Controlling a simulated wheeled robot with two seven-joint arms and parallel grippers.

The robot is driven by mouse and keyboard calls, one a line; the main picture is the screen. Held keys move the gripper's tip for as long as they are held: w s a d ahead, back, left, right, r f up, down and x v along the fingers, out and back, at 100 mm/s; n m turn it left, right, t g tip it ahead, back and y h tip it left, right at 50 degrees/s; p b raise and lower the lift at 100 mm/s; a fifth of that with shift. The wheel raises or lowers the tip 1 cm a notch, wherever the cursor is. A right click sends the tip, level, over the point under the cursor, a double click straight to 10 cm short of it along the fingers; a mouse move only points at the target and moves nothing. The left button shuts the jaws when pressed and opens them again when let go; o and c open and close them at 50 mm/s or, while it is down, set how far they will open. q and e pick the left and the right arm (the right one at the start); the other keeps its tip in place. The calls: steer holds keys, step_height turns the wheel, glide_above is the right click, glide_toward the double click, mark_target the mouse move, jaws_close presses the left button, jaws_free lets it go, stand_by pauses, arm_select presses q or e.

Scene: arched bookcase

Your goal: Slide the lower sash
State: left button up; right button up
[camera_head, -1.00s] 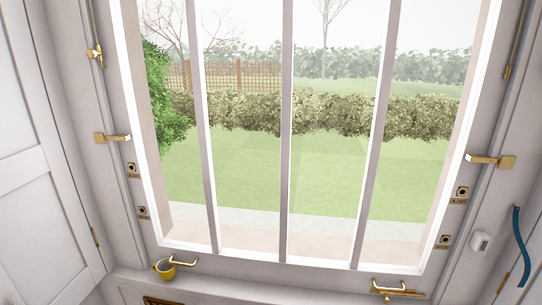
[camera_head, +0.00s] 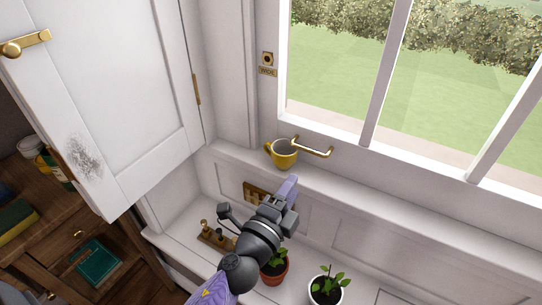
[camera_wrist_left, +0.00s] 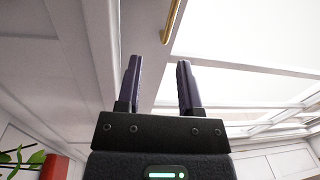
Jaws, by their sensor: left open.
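The lower sash (camera_head: 375,153) is a white-framed window with vertical bars, seen at the upper right of the head view. Its bottom rail is down near the sill. My left gripper (camera_head: 289,187) is below that handle, in front of the panel under the sill, open and apart from the sash. In the left wrist view its two fingers (camera_wrist_left: 158,68) are spread with nothing between them. A brass bar (camera_wrist_left: 172,22) shows beyond them; I cannot tell which fitting it is. My right gripper is out of view.
Potted plants (camera_head: 326,290) and brass pieces (camera_head: 217,237) sit on the lower ledge. A white shutter door (camera_head: 120,90) stands open at left, over wooden shelves (camera_head: 130,255).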

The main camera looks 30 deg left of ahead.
mark_target(308, 150)
arm_select(q)
steer(key=shift+m+t, duration=0.4)
steer(key=w, duration=0.3)
steer(key=w+r, duration=0.1)
steer(key=w, duration=0.2)
steer(key=w+a+r, duration=0.1)
steer(key=w, duration=0.3)
steer(key=shift+w+r+b, duration=0.1)
steer(key=shift+r+b, duration=0.05)
steer(key=shift+b, duration=0.15)
jaws_close()
stand_by(0.6)
